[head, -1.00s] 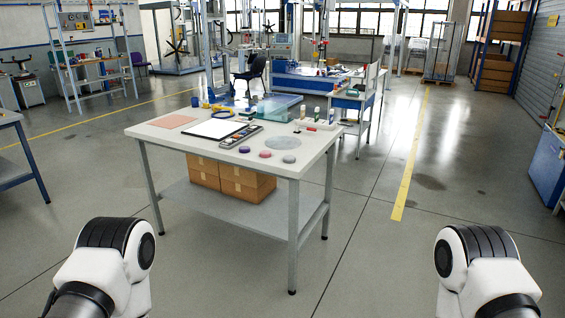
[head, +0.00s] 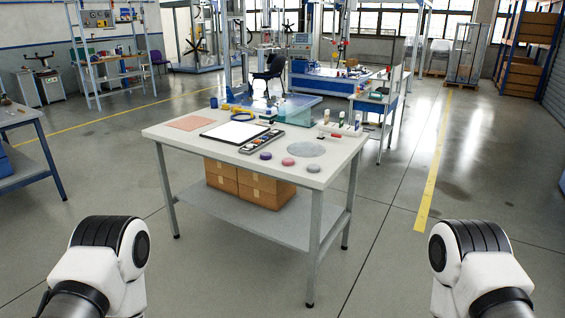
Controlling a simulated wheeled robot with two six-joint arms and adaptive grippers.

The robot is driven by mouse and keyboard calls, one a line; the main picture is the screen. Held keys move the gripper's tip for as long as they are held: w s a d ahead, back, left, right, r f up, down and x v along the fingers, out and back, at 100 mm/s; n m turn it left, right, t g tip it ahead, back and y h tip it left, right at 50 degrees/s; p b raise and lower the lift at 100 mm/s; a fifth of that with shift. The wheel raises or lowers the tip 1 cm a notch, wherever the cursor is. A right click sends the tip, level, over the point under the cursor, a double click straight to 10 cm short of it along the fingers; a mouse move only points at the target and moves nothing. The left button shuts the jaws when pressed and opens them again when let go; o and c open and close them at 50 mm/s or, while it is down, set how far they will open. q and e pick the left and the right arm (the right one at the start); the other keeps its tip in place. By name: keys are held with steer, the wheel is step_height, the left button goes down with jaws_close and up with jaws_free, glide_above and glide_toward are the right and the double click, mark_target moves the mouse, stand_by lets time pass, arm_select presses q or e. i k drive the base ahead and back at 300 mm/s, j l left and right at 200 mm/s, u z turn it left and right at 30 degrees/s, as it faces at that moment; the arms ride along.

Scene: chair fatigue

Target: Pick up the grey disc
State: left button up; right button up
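A small grey disc (head: 313,167) lies on the white worktable (head: 190,142), near its front right corner. A pink disc (head: 288,161) and a purple disc (head: 266,156) lie in a row to its left. A larger flat grey round mat (head: 305,149) lies just behind the grey disc. Parts of both my arms show at the lower left and lower right, apart from the table. Neither gripper is in view.
A tray of small items (head: 262,140), a white sheet (head: 233,132), an orange mat (head: 193,122) and several small bottles share the tabletop. Cardboard boxes (head: 260,190) stand on the shelf below. Open floor lies in front of the table and to its right.

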mark_target(313, 168)
steer(key=i+l, duration=0.1)
steer(key=l, duration=0.2)
steer(key=i+l, duration=0.15)
steer(key=l, duration=0.15)
steer(key=i, duration=1.2)
steer(key=i+j, duration=0.2)
steer(key=j, duration=0.15)
steer(key=i+j, duration=0.2)
steer(key=j, duration=0.2)
steer(key=i+j, duration=0.2)
steer(key=j, duration=0.15)
steer(key=i+j, duration=0.15)
steer(key=j, duration=0.2)
